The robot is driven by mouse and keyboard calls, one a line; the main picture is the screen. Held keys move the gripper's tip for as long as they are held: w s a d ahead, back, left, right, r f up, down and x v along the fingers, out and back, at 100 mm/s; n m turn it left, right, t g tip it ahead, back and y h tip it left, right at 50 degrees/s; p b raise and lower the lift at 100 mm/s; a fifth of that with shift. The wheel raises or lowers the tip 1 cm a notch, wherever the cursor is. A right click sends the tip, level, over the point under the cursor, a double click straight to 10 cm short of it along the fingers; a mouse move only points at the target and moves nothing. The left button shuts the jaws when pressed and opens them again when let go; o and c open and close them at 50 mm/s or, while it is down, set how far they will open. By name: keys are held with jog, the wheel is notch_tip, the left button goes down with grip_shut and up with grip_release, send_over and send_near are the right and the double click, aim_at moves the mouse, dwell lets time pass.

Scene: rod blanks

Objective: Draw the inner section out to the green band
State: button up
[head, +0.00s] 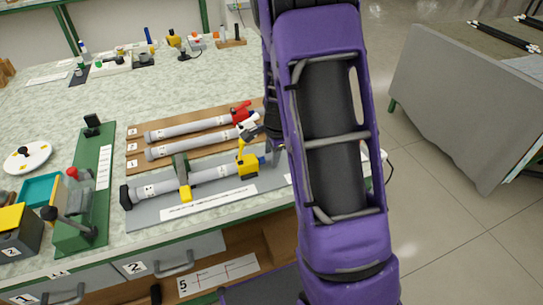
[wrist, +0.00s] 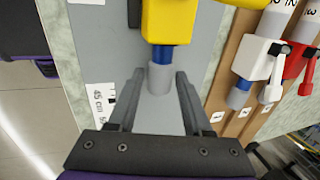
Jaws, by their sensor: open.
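The front telescoping rod has a grey outer tube (head: 215,174) lying on a grey mat, with a yellow clamp (head: 247,164) at its right end. In the wrist view the yellow clamp (wrist: 168,20) is at the top. A short inner section sticks out of it, showing a blue band (wrist: 162,54) and a grey end (wrist: 159,80). My gripper (wrist: 160,76) is open, with one finger on each side of the grey end and gaps visible between. No green band shows. In the head view my purple arm hides the gripper and the rod's tip.
Two more rods, with a red clamp (head: 241,112) and a white clamp (head: 247,127), lie on wooden boards behind. A green fixture (head: 92,180) stands left. Open floor lies right of the bench.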

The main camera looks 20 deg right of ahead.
grip_shut()
dwell(1.4)
